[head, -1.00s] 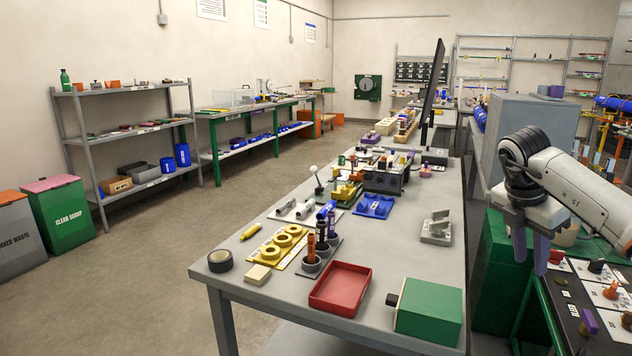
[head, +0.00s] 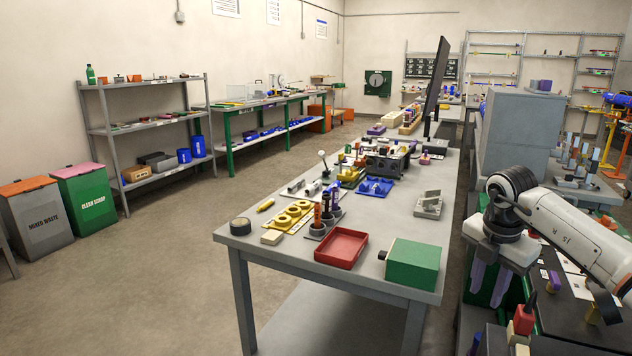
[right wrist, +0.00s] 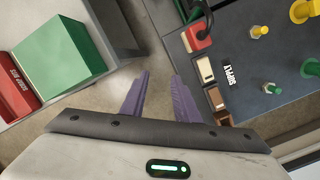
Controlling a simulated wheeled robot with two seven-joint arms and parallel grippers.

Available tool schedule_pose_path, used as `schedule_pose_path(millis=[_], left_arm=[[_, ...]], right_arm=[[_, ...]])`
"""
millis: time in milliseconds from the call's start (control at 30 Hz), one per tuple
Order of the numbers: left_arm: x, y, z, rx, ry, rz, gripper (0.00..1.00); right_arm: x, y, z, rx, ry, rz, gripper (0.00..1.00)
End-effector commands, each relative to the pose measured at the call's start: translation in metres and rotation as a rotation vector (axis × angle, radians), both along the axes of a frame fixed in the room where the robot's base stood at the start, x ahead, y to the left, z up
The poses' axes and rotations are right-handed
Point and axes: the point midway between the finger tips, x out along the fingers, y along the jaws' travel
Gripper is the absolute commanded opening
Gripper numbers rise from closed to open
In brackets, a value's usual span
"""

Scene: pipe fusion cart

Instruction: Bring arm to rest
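My right arm comes in from the right in the head view. Its gripper (head: 489,283) hangs with purple fingers pointing down, in the gap between the grey workbench (head: 392,222) and the dark table at the right. In the right wrist view the two purple fingers (right wrist: 161,98) stand apart with only floor showing between them. The right gripper is open and empty, touching nothing that I can see. My left arm and gripper are not in view.
The workbench holds a green box (head: 413,264), a red tray (head: 341,247) and yellow ring parts (head: 294,215). A dark table (right wrist: 265,85) with a red-handled item and small blocks lies close to the right gripper. Open floor (head: 150,270) lies left of the bench.

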Motion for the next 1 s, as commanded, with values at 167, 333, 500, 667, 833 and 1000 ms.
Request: schedule_pose_path(millis=[167, 333, 500, 667, 833, 1000], left_arm=[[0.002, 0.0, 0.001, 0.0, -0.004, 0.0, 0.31], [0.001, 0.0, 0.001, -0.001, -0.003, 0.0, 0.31], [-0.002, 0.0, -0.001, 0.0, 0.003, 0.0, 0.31], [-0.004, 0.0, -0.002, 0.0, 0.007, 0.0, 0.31], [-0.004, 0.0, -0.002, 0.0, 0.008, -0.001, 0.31], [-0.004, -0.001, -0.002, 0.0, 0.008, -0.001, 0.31]], right_arm=[[-0.002, 0.07, -0.048, 0.173, -0.003, 0.166, 0.28], [-0.024, 0.179, -0.097, 0.479, -0.037, 0.359, 0.28], [-0.067, 0.301, -0.115, 0.91, -0.141, 0.464, 0.28], [-0.101, 0.377, -0.093, 1.344, -0.325, 0.337, 0.28], [-0.109, 0.377, -0.079, 1.629, -0.531, -0.055, 0.28], [-0.119, 0.322, -0.122, 1.659, -0.653, -0.609, 0.28]])
